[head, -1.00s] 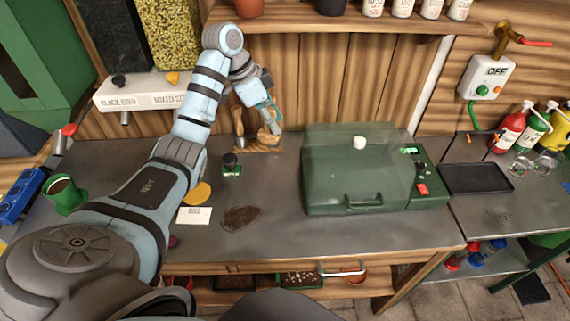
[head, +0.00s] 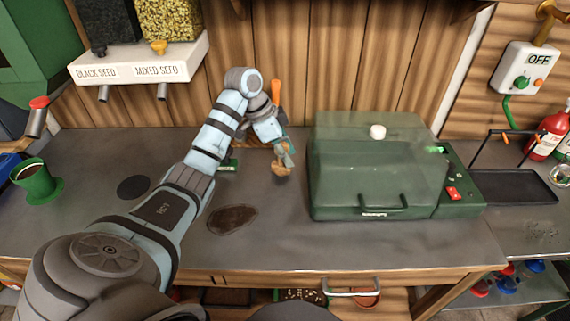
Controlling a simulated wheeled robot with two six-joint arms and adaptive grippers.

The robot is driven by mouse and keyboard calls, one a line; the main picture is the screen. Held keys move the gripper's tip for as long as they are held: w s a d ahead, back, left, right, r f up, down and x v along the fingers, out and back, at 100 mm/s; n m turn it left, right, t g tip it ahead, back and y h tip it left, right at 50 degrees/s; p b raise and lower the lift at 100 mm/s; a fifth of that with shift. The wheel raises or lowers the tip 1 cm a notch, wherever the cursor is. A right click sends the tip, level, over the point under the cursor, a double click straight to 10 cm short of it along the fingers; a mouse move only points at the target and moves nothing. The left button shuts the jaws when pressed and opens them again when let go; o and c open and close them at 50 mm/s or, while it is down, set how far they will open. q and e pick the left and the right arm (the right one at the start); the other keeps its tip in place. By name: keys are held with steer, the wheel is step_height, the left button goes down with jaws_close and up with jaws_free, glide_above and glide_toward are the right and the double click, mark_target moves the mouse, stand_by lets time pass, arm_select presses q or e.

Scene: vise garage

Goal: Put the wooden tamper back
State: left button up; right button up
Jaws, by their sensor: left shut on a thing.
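My left gripper (head: 280,148) is shut on a brown wooden piece, which I take to be the wooden tamper (head: 284,165). It is held low over the grey bench (head: 300,240), left of the green machine. I cannot tell whether its lower end touches the bench. An orange handle (head: 275,91) stands up behind the gripper. The wooden tool stand near the back wall is mostly hidden by my left arm. My right gripper is not in view.
A dark brown patch (head: 232,219) and a dark disc (head: 133,187) lie on the bench. A green cup (head: 36,181) is at the left. Seed dispensers (head: 140,62) hang at the back left.

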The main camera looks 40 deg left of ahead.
arm_select(q)
steer(key=shift+s+f, duration=0.15)
steer(key=shift+f, duration=0.6)
steer(key=o, duration=1)
steer(key=p+v, duration=0.3)
steer(key=v, duration=0.9)
steer(key=shift+p, duration=0.35)
